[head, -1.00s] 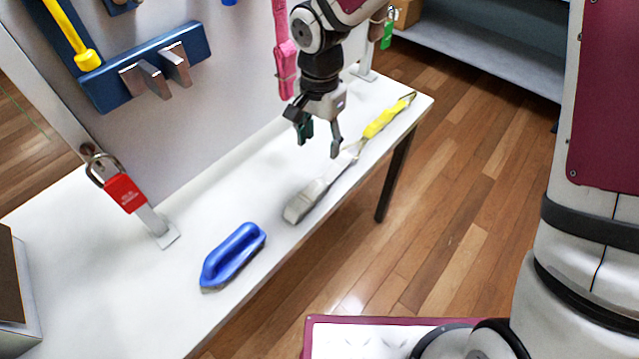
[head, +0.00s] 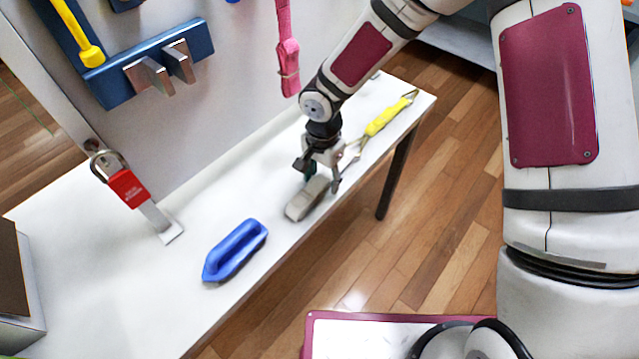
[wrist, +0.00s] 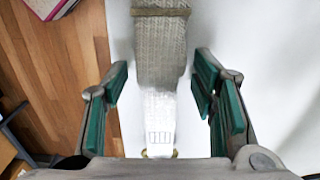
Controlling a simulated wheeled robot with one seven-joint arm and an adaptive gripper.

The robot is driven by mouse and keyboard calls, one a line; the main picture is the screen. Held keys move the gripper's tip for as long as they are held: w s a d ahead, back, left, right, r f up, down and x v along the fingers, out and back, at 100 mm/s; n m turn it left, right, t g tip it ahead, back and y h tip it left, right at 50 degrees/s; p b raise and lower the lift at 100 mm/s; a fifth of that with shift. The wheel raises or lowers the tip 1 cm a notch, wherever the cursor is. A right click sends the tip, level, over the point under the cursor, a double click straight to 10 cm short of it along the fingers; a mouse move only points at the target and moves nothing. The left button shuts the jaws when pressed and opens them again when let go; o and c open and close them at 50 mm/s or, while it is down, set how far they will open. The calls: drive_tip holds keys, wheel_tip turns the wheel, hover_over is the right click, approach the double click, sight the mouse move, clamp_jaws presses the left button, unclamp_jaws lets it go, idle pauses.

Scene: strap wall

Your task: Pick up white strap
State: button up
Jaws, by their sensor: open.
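The white strap (head: 303,204), greyish and folded into a woven bundle, lies on the white table near its front edge. My gripper (head: 321,183) is open just above the strap's far part and partly hides it. In the wrist view the strap (wrist: 160,52) runs lengthwise between the two green-padded fingers of my gripper (wrist: 161,85), with a gap on each side. A band crosses the strap near the top of that view. Whether the fingertips reach down to the table is unclear.
A blue handled block (head: 236,250) lies left of the strap on the table (head: 120,290). A yellow strap (head: 385,119) with metal hooks lies beyond my gripper. A pink strap (head: 287,55) hangs from the panel.

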drive_tip(key=shift+f, duration=0.2)
clamp_jaws()
drive_tip(key=shift+r, duration=0.2)
